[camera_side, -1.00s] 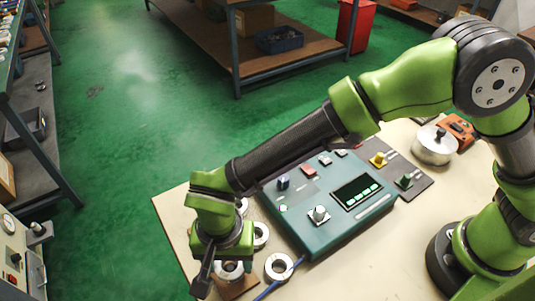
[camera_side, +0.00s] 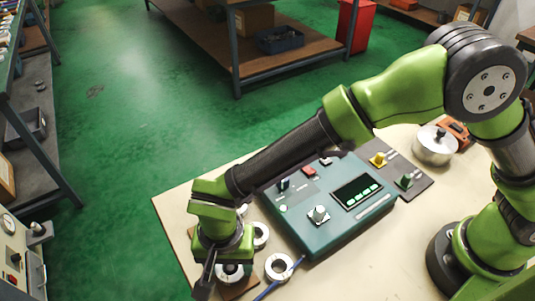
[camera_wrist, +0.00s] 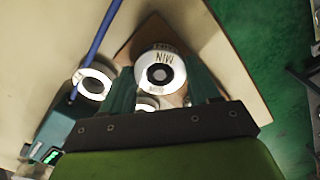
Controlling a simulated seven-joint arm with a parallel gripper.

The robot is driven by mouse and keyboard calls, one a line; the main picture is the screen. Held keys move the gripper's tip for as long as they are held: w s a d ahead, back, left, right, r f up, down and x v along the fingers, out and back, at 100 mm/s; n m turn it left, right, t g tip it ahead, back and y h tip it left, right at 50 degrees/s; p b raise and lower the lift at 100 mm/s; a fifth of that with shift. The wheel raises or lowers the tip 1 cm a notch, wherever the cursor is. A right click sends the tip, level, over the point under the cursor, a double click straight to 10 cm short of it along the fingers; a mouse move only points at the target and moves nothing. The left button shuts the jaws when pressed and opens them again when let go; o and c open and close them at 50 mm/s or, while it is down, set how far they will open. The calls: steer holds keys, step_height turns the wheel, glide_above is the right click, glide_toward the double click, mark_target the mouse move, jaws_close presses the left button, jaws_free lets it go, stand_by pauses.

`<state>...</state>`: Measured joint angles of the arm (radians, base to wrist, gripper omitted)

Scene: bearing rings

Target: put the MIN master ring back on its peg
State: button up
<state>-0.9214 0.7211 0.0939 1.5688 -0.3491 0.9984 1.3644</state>
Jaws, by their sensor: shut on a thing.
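The MIN master ring (camera_wrist: 178,60) is a pale ring with dark lettering, between the two fingers of my gripper (camera_wrist: 161,88) in the wrist view. My gripper is shut on it. In the side view the ring (camera_side: 230,276) shows partly below my gripper (camera_side: 218,270), over a brown wooden board (camera_side: 240,290). A corner of the board (camera_wrist: 128,50) shows behind the ring in the wrist view. Through the ring's dark hole I see a small grey round spot, perhaps the peg top. I cannot tell whether the ring is around the peg or above it.
Another pale ring (camera_side: 278,267) lies on the table beside a blue pen-like rod (camera_side: 268,291). A further ring (camera_side: 261,235) stands near the teal control box (camera_side: 330,210). A silver lidded pot (camera_side: 434,148) stands at the back right. The table's front right is clear.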

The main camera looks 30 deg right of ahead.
stand_by(0.4)
steer(key=o, duration=1.5)
steer(key=shift+c, duration=0.2)
steer(key=shift+r, duration=3.75)
